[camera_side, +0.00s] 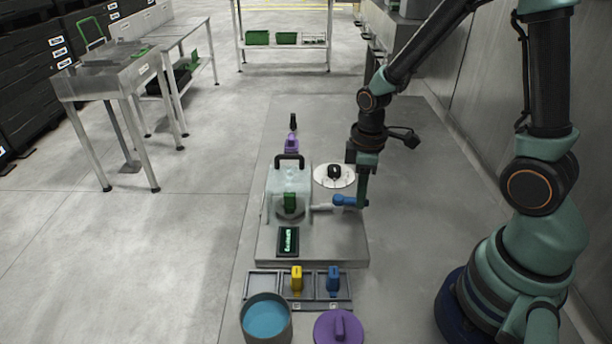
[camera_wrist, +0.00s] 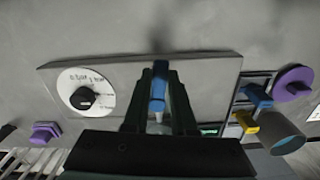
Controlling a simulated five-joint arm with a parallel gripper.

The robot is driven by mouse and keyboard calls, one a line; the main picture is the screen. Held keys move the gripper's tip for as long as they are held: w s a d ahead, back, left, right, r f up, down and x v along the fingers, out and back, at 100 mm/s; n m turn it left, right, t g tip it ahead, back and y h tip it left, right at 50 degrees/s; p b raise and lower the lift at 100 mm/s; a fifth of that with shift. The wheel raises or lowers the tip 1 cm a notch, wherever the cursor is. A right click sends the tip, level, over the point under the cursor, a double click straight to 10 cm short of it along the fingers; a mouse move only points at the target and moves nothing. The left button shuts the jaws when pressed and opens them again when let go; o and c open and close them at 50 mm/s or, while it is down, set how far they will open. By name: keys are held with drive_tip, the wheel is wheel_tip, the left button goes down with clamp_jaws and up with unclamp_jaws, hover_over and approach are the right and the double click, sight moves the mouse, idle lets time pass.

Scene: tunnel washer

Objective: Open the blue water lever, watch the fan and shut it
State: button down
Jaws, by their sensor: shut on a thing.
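The blue water lever (camera_side: 345,201) sticks out sideways to the right of a clear box on the grey slab. My gripper (camera_side: 362,196) is at the lever's right end, pointing down. In the wrist view the blue lever (camera_wrist: 158,88) lies between the two dark fingers of my gripper (camera_wrist: 160,95), which are shut on it. The clear box (camera_side: 276,183) has a black handle on top and a green piece with a round grey part at its front. I cannot make out a fan for certain.
A white dial (camera_side: 347,180) with a black knob stands behind the lever. A small display (camera_side: 288,241) is in front of the box. A tray (camera_side: 262,283) with yellow (camera_side: 297,277) and blue (camera_side: 333,278) pieces, a pot (camera_side: 246,320) and a purple lid (camera_side: 326,330) are nearer.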

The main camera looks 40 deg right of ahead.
drive_tip(key=shift+w+d+n, duration=0.1)
drive_tip(key=shift+n, duration=0.2)
drive_tip(key=c, duration=0.7)
unclamp_jaws()
drive_tip(key=shift+r, duration=0.15)
wheel_tip(320, 180, up, 12)
drive_tip(key=shift+f, duration=0.1)
drive_tip(key=shift+s+a+r+m+t, duration=0.55)
drive_tip(key=shift+r+m+t, duration=0.4)
drive_tip(key=shift+r+m, duration=0.35)
drive_tip(key=shift+s+a+r+m+t, duration=0.5)
drive_tip(key=shift+r+m+t, duration=0.4)
drive_tip(key=shift+r+m, duration=0.35)
drive_tip(key=shift+s+a+r+m+t, duration=0.45)
drive_tip(key=shift+a+r+m+t, duration=0.15)
drive_tip(key=shift+r+m+t, duration=0.5)
